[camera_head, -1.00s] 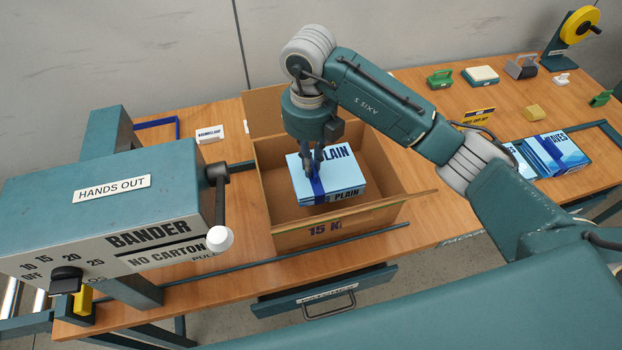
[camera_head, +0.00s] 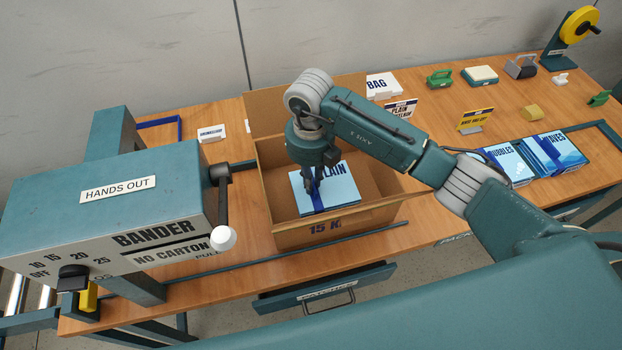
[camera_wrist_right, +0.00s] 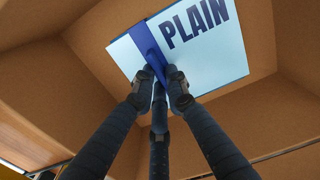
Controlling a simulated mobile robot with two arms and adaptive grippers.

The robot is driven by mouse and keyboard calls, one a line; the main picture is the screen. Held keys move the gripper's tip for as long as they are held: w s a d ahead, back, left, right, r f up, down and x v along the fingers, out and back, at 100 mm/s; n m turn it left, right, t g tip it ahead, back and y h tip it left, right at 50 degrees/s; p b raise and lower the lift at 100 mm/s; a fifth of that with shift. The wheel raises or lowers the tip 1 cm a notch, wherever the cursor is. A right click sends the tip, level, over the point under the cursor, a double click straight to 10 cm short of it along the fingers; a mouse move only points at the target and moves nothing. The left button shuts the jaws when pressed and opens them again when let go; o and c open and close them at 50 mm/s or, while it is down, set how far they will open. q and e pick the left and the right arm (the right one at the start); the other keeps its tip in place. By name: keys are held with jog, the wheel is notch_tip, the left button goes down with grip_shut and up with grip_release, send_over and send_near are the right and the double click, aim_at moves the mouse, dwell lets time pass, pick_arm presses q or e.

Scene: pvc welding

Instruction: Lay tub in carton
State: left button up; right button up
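The tub is a light blue box (camera_head: 342,188) marked "PLAIN" with a dark blue band across its top. It sits low inside the open cardboard carton (camera_head: 290,241), whose front reads "15 K". My right gripper (camera_head: 311,187) is above it, with its fingers closed together on the blue band. The right wrist view shows the fingertips (camera_wrist_right: 159,85) pinching the band on the tub (camera_wrist_right: 212,62), with the carton walls (camera_wrist_right: 82,85) around it. Whether the tub's underside touches the carton floor is hidden. My left gripper is not in view.
The teal bander (camera_head: 110,205) with a white-knobbed lever (camera_head: 222,238) stands left of the carton. Blue packs (camera_head: 555,153) lie to the right, beside a yellow sign (camera_head: 475,119). A white "BAG" block (camera_head: 382,86) is behind. An open drawer (camera_head: 325,290) juts out below the front edge.

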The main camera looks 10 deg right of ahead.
jog(key=shift+o, duration=1.4)
jog(key=shift+r, duration=0.55)
notch_tip(320, 180, up, 11)
jog(key=b, duration=0.2)
